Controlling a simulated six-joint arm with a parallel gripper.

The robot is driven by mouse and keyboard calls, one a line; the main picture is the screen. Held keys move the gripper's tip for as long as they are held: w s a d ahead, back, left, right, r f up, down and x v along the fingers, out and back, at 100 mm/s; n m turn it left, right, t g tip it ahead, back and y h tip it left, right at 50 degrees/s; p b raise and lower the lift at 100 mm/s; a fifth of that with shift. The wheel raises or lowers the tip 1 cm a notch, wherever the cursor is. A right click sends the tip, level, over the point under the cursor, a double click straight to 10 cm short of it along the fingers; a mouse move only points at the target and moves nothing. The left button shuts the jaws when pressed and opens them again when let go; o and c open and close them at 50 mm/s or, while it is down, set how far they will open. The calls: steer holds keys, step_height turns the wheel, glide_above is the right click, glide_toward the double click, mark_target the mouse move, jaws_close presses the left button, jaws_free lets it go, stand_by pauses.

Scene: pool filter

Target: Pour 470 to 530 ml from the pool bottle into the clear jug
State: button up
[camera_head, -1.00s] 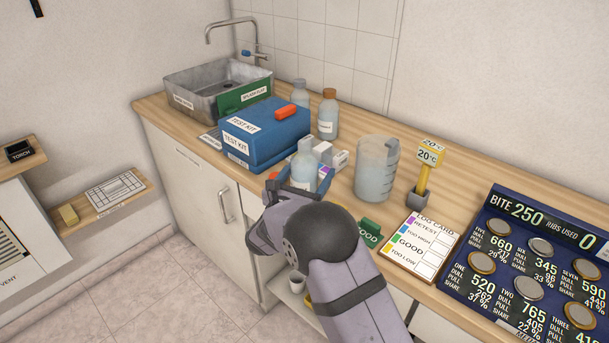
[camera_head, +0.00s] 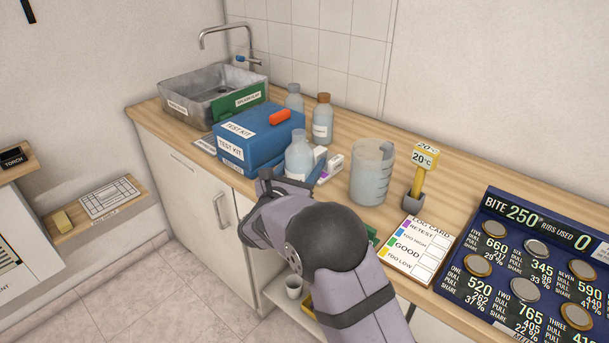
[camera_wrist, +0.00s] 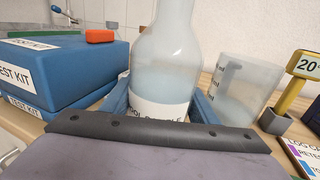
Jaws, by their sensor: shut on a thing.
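The pool bottle (camera_wrist: 163,80) is clear with pale bluish liquid and a white label. It stands upright between the jaws in the wrist view, and it also shows in the head view (camera_head: 298,158), in front of the blue test kit. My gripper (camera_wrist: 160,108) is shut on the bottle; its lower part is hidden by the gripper. I cannot tell whether its base touches the counter. The clear jug (camera_head: 372,172) stands upright on the counter to the right, apart from the bottle. It shows in the wrist view too (camera_wrist: 240,88), with dark marks on its wall. Its liquid level is unclear.
The blue test kit (camera_head: 258,135) with an orange item (camera_head: 280,117) is left of the bottle. Two more bottles (camera_head: 322,120) stand behind. A yellow 20 °C thermometer (camera_head: 424,165), a log card (camera_head: 414,248) and a dark scoreboard (camera_head: 520,265) are right of the jug.

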mark_target(305, 143)
step_height(305, 143, up, 6)
steer(key=shift+d+r, duration=0.1)
steer(key=w+d+r+p, duration=0.3)
steer(key=d+r+p, duration=0.4)
steer(key=d+p, duration=0.2)
steer(key=shift+p, duration=0.3)
stand_by(0.3)
